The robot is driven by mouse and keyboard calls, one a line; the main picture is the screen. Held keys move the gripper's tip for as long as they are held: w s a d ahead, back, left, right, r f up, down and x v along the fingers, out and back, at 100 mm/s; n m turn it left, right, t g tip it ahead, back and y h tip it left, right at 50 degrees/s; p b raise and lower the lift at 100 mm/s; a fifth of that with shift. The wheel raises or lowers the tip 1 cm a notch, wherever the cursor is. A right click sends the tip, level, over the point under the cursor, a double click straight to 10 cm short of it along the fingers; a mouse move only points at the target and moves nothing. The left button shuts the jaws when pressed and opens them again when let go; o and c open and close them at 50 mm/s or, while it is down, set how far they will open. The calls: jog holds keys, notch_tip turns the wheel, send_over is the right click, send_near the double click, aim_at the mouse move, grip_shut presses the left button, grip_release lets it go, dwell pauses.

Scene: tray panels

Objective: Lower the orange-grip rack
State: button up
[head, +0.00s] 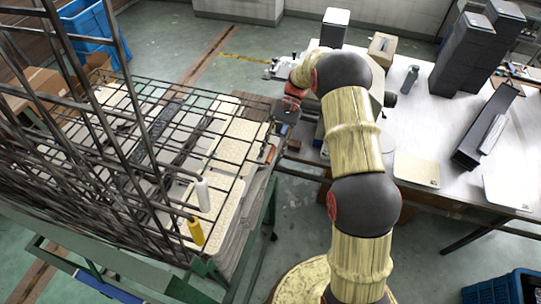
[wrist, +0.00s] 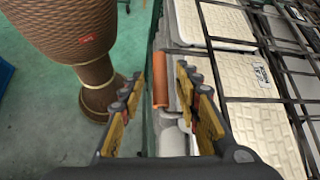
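Dark wire racks (head: 150,110) lie over cream panels, and other wire frames stand tilted up at the left of the head view. In the wrist view, an orange grip (wrist: 160,88) shows upright in the gap between my gripper's fingers. My gripper (wrist: 160,72) is open, with a finger on each side of the grip in the picture; I cannot tell whether either touches it. In the head view, my gripper (head: 284,112) is small and dark near the far right corner of the racks.
A white grip (head: 203,195) and a yellow grip (head: 196,232) stick out at the racks' near right. A work table (head: 450,130) with boxes and a bottle (head: 410,79) stands at the right. Blue crates (head: 90,25) stand back left. Green floor shows between racks and table.

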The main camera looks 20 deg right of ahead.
jog(key=v, duration=1)
jog(key=shift+w+d+r, duration=0.2)
jog(key=shift+d, duration=0.05)
jog(key=shift+a, duration=0.1)
dwell(0.5)
jog(key=s+a+r+n+t+h+b, duration=0.1)
jog(key=s+a+n+t+h+b, duration=0.15)
jog(key=s+b, duration=0.5)
jog(key=s+a+r+n+t+h+b, duration=0.1)
jog(key=s+a+r+t+h+b, duration=0.2)
jog(key=s+b, duration=0.45)
jog(key=s+f+n+t+h+b, duration=0.2)
jog(key=s+f+t+b, duration=0.5)
jog(key=s+f+b, duration=0.5)
jog(key=s+f, duration=0.1)
jog(key=s, duration=0.2)
jog(key=shift+s+a+f+n+t, duration=0.2)
jog(key=shift+s+f+n+t, duration=0.1)
jog(key=shift+n+t, duration=0.05)
